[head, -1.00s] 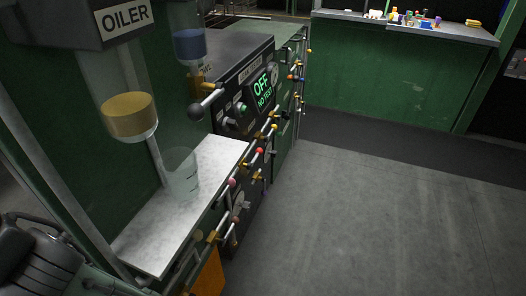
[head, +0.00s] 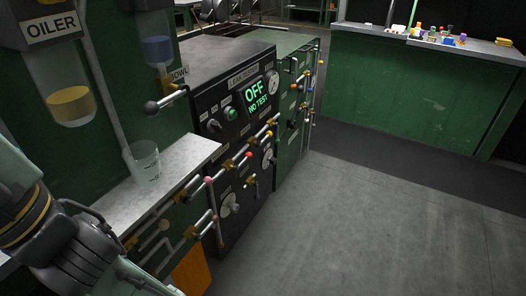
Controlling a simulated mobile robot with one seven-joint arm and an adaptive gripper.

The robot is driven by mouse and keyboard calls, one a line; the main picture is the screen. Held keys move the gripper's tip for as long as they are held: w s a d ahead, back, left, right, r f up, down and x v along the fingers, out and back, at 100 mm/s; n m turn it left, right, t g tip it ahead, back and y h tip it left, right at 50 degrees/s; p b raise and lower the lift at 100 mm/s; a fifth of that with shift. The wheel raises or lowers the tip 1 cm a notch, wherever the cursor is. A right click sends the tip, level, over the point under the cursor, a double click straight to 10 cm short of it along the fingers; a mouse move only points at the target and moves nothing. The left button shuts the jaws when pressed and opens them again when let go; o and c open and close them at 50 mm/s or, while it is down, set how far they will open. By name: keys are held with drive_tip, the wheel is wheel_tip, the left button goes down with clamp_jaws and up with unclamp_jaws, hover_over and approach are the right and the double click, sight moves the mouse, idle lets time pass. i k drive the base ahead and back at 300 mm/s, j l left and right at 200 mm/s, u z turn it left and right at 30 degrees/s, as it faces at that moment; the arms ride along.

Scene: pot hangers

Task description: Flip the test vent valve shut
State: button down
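The black leak tester (head: 243,100) stands in the middle of the head view. Its green display (head: 261,93) reads "OFF NO TEST". Several small valves with brass bodies and coloured knobs sit along its front and the counter's front. One has a yellow knob (head: 269,134), one a red knob (head: 249,155), one a pink knob (head: 208,181). Their labels are too small to read, so I cannot tell which is the test vent valve or how its handle is set. Part of my arm shows at the lower left, but my gripper's fingertips are not in view.
A clear cup (head: 146,161) stands on the pale counter (head: 188,155). The oiler (head: 68,90) hangs at upper left. A black-knobbed lever (head: 153,106) juts out near the bowl. A green bench (head: 410,90) with small items stands behind. The grey floor at right is clear.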

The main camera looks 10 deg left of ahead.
sight(248, 156)
drive_tip(key=i+l, duration=0.7)
drive_tip(key=i+j, duration=0.1)
drive_tip(key=j, duration=0.45)
drive_tip(key=i, duration=0.1)
